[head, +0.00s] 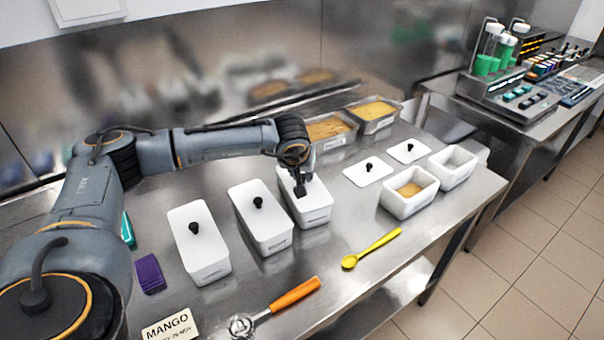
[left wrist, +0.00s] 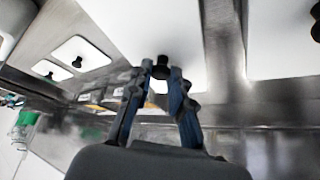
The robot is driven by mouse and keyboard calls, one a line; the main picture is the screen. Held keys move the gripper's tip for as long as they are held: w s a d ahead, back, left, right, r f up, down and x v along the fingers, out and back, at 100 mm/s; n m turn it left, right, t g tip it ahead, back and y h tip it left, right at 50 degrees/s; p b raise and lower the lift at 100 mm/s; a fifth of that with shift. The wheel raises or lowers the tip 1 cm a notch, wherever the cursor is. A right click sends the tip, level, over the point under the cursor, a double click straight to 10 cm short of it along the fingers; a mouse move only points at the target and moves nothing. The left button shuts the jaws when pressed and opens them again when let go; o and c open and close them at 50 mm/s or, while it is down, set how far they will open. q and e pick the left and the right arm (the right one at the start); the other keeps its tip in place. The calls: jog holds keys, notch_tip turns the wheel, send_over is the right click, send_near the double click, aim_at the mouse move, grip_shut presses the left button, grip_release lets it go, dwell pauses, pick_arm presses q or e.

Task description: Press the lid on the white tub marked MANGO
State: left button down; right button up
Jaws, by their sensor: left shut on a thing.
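My left gripper (head: 300,186) is shut on the black knob of a white lid (head: 288,186). The knob (left wrist: 161,66) shows between the fingertips in the left wrist view. This lid lies over a white tub (head: 316,217); I cannot tell whether it is pressed fully down. Two more lidded white tubs, a middle one (head: 273,241) and a left one (head: 211,271), stand to its left. The tubs' small labels are too small to read. A card marked MANGO (head: 170,327) stands at the front left. My right gripper is not in view.
Two loose lids (head: 368,173) (head: 409,152) lie to the right. A yellow spoon (head: 372,248), an orange-handled scoop (head: 294,294) and a purple item (head: 149,273) lie in front.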

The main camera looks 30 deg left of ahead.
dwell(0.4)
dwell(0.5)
pick_arm(q)
jog(key=c, duration=0.7)
grip_release()
jog(key=shift+o, duration=0.2)
jog(key=shift+r+p, duration=2.05)
jog(key=shift+r, duration=1.4)
